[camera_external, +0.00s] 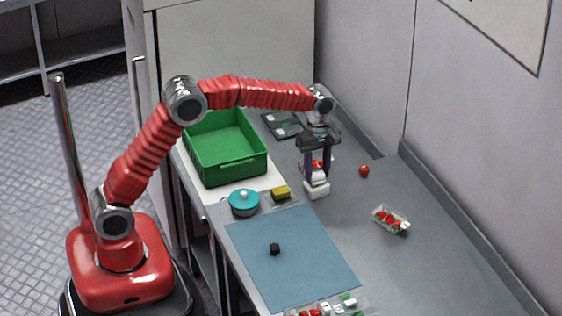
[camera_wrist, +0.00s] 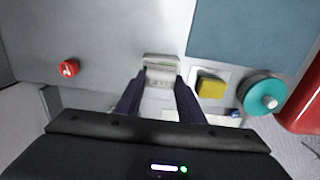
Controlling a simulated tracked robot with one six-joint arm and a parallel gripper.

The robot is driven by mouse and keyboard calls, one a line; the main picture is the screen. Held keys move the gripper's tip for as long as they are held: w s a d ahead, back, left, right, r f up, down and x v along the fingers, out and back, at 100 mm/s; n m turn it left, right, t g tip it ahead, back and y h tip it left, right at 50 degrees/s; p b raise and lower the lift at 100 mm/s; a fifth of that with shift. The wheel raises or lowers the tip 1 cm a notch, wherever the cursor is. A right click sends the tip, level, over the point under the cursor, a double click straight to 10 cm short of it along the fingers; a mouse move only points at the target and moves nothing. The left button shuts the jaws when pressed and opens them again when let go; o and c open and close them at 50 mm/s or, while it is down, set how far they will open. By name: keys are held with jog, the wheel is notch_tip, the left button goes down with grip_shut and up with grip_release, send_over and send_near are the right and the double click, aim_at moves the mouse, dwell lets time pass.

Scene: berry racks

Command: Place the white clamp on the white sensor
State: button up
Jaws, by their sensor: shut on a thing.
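My gripper (camera_external: 317,173) points down over the grey counter and is shut on a small white piece, seemingly the white clamp (camera_external: 316,178). In the wrist view my gripper (camera_wrist: 161,80) has this piece (camera_wrist: 160,76) between its dark fingers. A white block, seemingly the white sensor (camera_external: 317,190), stands on the counter right below it. A pale edge just beyond the fingertips in the wrist view may be this block (camera_wrist: 161,58). I cannot tell whether the two white pieces touch. Something red shows between the fingers in the external view.
A green crate (camera_external: 238,169), a teal round pot (camera_external: 244,205) and a yellow block (camera_external: 281,192) stand left of my gripper. A blue mat (camera_external: 310,270) bears a black cube (camera_external: 275,249).

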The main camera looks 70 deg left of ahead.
aim_at(317, 173)
jog(key=shift+f, duration=0.5)
jog(key=o, duration=1)
jog(key=shift+f, duration=0.1)
notch_tip(317, 173, up, 12)
jog(key=shift+r, duration=0.1)
dwell(0.5)
